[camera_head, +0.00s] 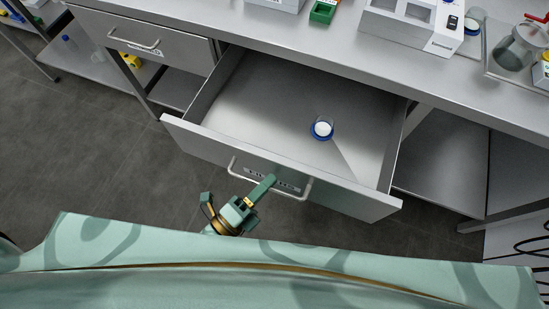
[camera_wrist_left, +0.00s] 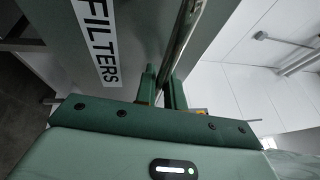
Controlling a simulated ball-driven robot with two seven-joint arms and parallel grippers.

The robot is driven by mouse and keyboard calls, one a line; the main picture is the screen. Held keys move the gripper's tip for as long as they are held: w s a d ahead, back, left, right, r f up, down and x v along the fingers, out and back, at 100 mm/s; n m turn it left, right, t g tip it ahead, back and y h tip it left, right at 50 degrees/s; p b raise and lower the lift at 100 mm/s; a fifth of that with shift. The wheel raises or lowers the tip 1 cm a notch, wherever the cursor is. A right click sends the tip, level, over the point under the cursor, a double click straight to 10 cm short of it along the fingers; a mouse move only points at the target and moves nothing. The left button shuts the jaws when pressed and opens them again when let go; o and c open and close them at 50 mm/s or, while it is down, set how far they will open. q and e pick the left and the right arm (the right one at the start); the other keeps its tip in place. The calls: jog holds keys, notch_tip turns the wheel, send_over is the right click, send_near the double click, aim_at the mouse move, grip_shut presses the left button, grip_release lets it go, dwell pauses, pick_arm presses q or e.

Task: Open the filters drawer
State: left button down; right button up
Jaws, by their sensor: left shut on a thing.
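The filters drawer (camera_head: 200,140) is pulled well out from under the steel bench in the head view. Its front carries a label reading FILTERS, clear in the left wrist view (camera_wrist_left: 97,45). The drawer's bar handle (camera_head: 310,189) runs along the front; it also shows in the left wrist view (camera_wrist_left: 190,35). My left gripper (camera_head: 264,187) is at the handle, shut on its bar, with the fingers on either side of it in the left wrist view (camera_wrist_left: 163,92). My right gripper is in neither view.
A small round container (camera_head: 322,128), white-topped with a blue rim, stands inside the otherwise empty-looking drawer. A second, shut drawer (camera_head: 150,38) is to its left. A white device (camera_head: 410,25) and glassware (camera_head: 515,48) stand on the bench. Open grey floor (camera_head: 90,150) lies left.

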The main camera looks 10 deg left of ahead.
pick_arm(q)
jog(key=shift+s+a+f, duration=0.1)
jog(key=shift+s+a, duration=0.1)
jog(key=shift+s, duration=0.5)
jog(key=shift+s+a, duration=0.2)
jog(key=shift+s, duration=0.45)
jog(key=c, duration=1.8)
grip_release()
jog(key=v, duration=1.6)
jog(key=shift+s+a, duration=0.1)
